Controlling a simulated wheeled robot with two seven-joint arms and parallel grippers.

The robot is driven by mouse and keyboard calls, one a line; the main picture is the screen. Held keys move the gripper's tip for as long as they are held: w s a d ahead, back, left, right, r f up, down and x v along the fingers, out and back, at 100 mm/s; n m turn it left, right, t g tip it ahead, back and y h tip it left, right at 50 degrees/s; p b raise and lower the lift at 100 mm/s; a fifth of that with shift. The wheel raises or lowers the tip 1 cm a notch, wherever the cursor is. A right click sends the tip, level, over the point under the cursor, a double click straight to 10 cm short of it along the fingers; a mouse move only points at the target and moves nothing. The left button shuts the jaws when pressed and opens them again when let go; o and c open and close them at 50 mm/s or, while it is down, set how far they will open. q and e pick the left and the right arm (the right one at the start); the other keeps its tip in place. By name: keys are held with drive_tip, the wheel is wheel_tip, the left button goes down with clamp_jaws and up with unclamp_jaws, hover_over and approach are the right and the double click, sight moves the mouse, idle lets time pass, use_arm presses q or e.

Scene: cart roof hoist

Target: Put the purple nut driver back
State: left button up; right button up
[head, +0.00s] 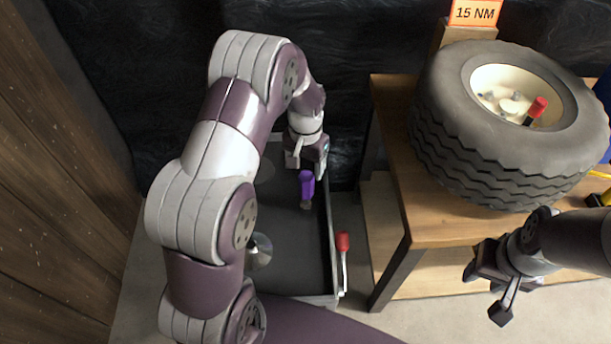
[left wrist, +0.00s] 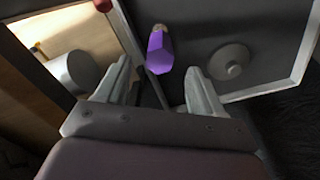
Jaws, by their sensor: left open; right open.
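The purple nut driver (head: 307,186) is in the dark grey tray (head: 290,284), near its right wall. Its purple handle points toward my left gripper and its small tan-grey end points away. My left gripper (head: 306,166) is open and empty, just beyond the handle in the head view. In the left wrist view the nut driver (left wrist: 160,52) shows between and past the open fingertips (left wrist: 157,74), with no visible contact. My right gripper (head: 487,285) is open and empty, in front of the wooden bench at the right.
A tire (head: 450,150) lies on the wooden bench (head: 395,108), with a red-handled tool (head: 537,108) in its hub. A red-handled lever (head: 343,243) stands outside the tray's right wall. A shiny round piece (head: 261,251) sits in the tray, partly hidden by my left arm. A "15 NM" sign (head: 475,13) is behind.

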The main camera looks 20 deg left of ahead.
use_arm(q)
drive_tip(key=s+d+r, duration=0.2)
drive_tip(key=s+r, duration=0.2)
drive_tip(key=s, duration=0.4)
drive_tip(key=s+d+r+t, duration=0.1)
drive_tip(key=s+d+r, duration=0.1)
drive_tip(key=s+r, duration=0.3)
drive_tip(key=s, duration=0.4)
drive_tip(key=shift+d+r+n, duration=0.15)
drive_tip(key=shift+r+n, duration=0.15)
